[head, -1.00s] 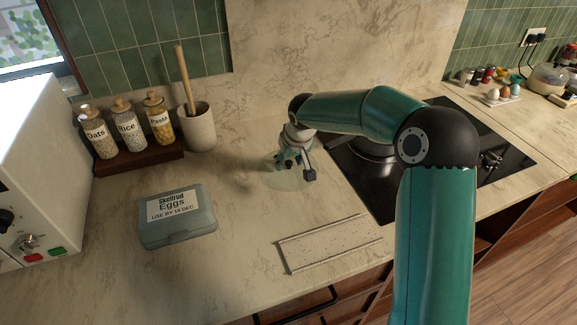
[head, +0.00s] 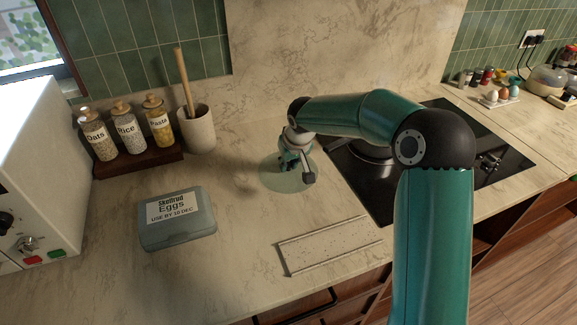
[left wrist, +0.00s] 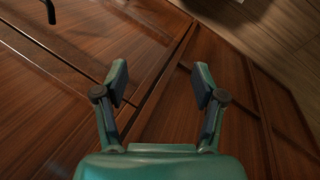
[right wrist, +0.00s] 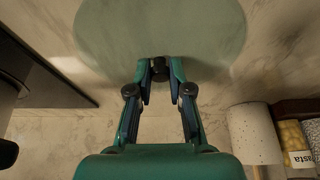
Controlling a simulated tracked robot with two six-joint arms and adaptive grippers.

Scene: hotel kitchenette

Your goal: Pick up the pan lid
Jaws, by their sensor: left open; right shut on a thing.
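The pan lid (head: 278,181) is a round, translucent pale green disc with a dark knob. In the head view it is at the middle of the counter, left of the hob. My right gripper (head: 301,170) is over it and partly hides it. In the right wrist view the lid (right wrist: 160,28) fills the upper middle, and the right gripper (right wrist: 159,72) is shut on its dark knob (right wrist: 159,64). I cannot tell exactly how far the lid is above the counter. My left gripper (left wrist: 160,82) is open and empty, in front of brown wooden cabinet fronts.
An egg box (head: 178,218) sits left of the lid and a speckled board (head: 328,246) lies in front. A utensil pot (head: 196,130) and jars on a rack (head: 140,162) stand behind left. The black hob (head: 400,195) with a pan (head: 368,150) is right.

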